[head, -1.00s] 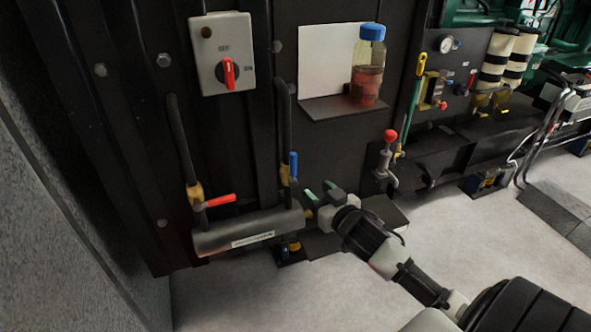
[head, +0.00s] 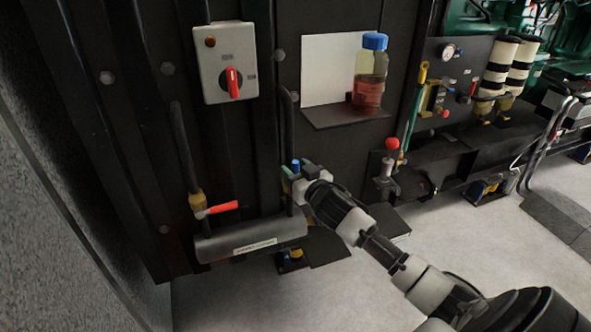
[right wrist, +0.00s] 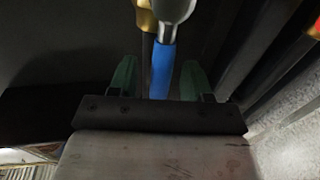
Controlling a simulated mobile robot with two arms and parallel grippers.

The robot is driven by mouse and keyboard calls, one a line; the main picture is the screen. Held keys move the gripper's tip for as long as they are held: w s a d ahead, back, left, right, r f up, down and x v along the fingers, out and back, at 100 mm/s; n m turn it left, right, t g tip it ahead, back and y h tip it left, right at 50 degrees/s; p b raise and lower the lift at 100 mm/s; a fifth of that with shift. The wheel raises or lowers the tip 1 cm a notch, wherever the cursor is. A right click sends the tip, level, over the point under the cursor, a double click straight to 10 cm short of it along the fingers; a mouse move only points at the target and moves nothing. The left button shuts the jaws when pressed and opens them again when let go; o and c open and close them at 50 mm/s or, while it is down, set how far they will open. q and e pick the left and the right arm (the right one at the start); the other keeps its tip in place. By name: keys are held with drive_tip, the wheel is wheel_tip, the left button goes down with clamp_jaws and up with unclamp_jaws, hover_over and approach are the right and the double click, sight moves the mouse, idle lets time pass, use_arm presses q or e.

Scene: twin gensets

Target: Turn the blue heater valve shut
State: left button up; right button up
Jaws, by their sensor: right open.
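The blue heater valve handle (head: 295,164) points upward beside the right-hand black hose; only its top shows in the head view. In the right wrist view the blue handle (right wrist: 162,70) runs between my two green fingertips, with a gap on each side. A brass valve part (right wrist: 147,18) shows beyond it. My right gripper (head: 297,171) is open around the handle and hides the valve body in the head view. It also shows in the right wrist view (right wrist: 158,78). My left gripper is not in view.
A grey heater cylinder (head: 250,236) lies below, and a red-handled valve (head: 222,207) sits at its left end. A switch box (head: 229,63) is above. A bottle (head: 370,72) stands on a shelf, with a red-knobbed lever (head: 391,144) lower right.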

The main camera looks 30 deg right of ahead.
clamp_jaws()
idle(0.3)
drive_tip(key=shift+a, duration=0.1)
